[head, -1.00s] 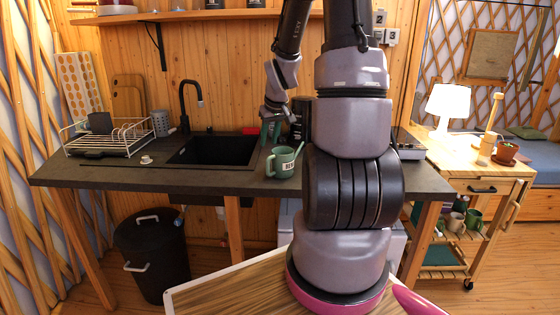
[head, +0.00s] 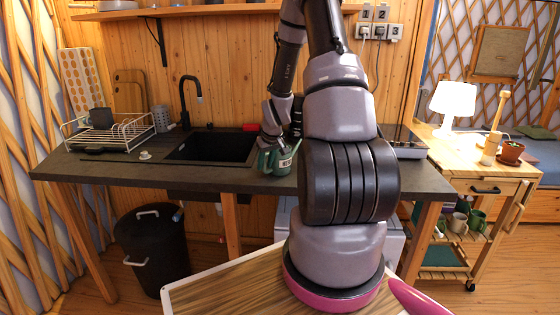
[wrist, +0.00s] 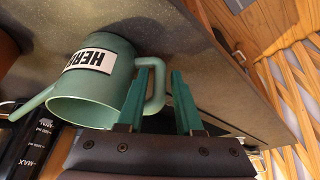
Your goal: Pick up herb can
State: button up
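The herb can (head: 283,160) is a green can with a white label and a spout, standing on the dark counter right of the sink. In the wrist view the can (wrist: 98,85) shows its label, its open rim and a loop handle on the right. My gripper (wrist: 158,82) has two green fingers spread apart, with the handle appearing between them. I cannot tell whether either finger touches the handle. In the head view my gripper (head: 266,154) is at the left side of the can, and partly hides it.
The black sink (head: 212,147) lies just left of the can. A dark container with MAX markings (wrist: 32,150) shows close by in the wrist view. A dish rack (head: 108,135) stands at the left end of the counter. The wooden wall is behind.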

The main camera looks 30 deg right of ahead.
jog(key=shift+x, duration=1)
grip_shut()
jog(key=shift+r, duration=0.1)
dwell(0.6)
